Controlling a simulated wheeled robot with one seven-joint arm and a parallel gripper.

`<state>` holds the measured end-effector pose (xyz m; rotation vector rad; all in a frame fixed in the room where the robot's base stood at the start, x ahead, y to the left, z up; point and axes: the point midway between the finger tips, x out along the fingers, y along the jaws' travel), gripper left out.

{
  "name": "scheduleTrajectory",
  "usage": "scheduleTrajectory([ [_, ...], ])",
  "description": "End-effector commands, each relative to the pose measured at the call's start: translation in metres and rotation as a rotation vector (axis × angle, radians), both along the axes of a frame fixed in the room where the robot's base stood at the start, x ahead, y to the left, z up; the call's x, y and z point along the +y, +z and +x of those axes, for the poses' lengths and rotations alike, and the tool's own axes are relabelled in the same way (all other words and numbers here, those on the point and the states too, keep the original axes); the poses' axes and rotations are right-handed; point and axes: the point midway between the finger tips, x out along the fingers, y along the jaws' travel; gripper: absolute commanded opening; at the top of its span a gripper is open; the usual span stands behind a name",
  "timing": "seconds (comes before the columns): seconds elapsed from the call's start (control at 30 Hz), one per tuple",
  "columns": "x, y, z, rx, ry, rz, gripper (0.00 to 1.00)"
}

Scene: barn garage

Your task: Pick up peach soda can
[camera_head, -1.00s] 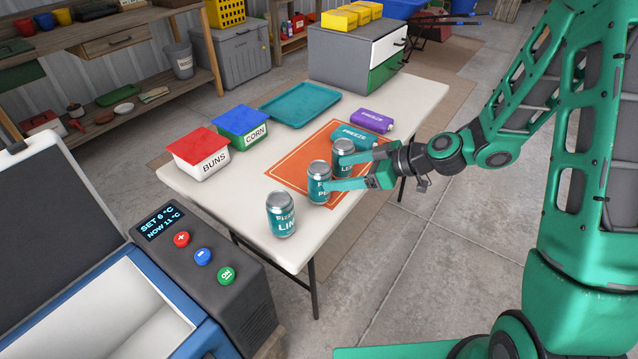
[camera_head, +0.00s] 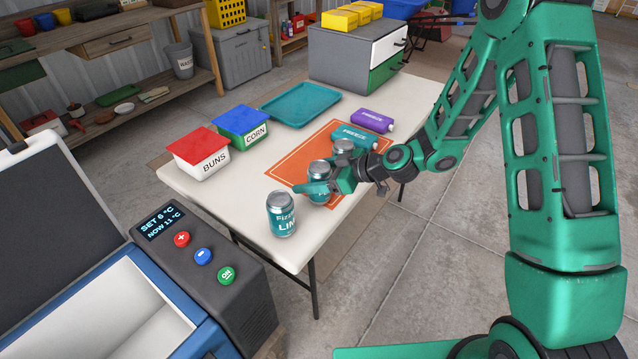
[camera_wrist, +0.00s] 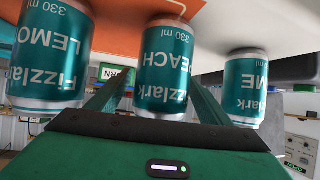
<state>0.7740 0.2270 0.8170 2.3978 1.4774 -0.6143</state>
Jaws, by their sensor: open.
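The peach soda can (camera_head: 319,172) is teal with a silver top. It stands upright on the table's orange mat between two similar cans and is partly hidden by my gripper in the head view. In the wrist view, the peach can (camera_wrist: 166,70) appears upside down, centred between my two open fingers. My gripper (camera_head: 317,180) is at the can, with one finger reaching between it and the lime can (camera_head: 281,217). The lemon can (camera_wrist: 48,55) is outside the other finger. I cannot tell whether either finger touches the peach can.
The white table (camera_head: 235,200) also holds a BUNS box (camera_head: 200,155), a CORN box (camera_head: 243,127), a teal tray (camera_head: 300,104), and teal and purple bottles (camera_head: 372,118) behind the cans. An open cooler (camera_head: 130,300) stands at front left.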

Motion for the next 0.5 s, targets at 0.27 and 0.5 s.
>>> scheduleTrajectory([
  [0.27, 0.0101, -0.006, 0.0051, -0.001, 0.0, 0.0, 0.73],
  [0.5, 0.0099, -0.0058, 0.005, -0.001, 0.0, 0.0, 0.3],
])
